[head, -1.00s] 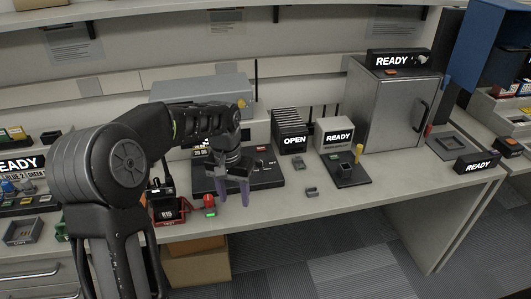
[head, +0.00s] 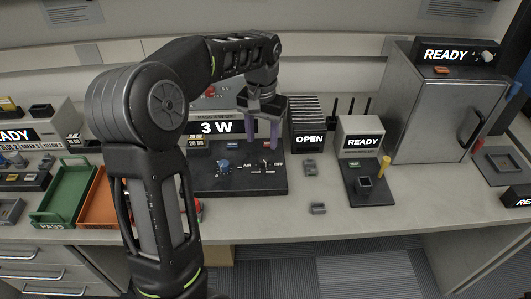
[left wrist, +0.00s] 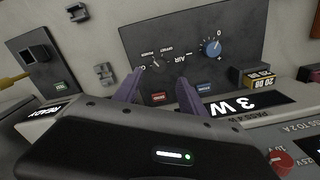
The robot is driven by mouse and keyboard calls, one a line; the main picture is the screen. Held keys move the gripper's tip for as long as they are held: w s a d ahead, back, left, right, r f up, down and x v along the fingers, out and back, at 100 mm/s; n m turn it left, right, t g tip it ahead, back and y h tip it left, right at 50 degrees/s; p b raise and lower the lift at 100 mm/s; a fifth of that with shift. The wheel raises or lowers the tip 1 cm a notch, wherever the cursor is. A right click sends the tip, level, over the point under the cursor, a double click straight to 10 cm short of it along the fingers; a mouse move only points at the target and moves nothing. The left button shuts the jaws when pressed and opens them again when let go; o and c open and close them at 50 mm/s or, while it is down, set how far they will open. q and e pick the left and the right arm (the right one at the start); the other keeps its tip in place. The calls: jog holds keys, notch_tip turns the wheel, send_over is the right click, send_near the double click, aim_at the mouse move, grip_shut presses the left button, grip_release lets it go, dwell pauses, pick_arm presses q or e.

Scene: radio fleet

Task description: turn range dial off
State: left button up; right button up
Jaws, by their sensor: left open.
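A dark panel (head: 205,182) lies on the bench below a display reading "3 W" (head: 216,128). It carries a blue dial (head: 223,163) and a small black control (head: 265,166) between the words AIR and OFF. The left wrist view shows the blue dial (left wrist: 211,48) and the small control (left wrist: 155,63) with white marks; its exact pointing is too small to tell. My left gripper (head: 264,142) is open and empty, its purple fingers pointing down above the rear right part of the panel. It also shows in the left wrist view (left wrist: 158,80). My right gripper is out of view.
A row of black slots marked OPEN (head: 310,141) stands close right of my gripper, then a READY box (head: 361,138) with a small station. A grey cabinet (head: 440,105) is farther right. A green tray (head: 67,190) is at left. Bench in front of the slots is mostly clear.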

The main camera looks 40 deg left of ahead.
aim_at(263, 160)
pick_arm(q)
jog(key=shift+f, duration=3.95)
jog(key=shift+c, duration=0.6)
grip_shut()
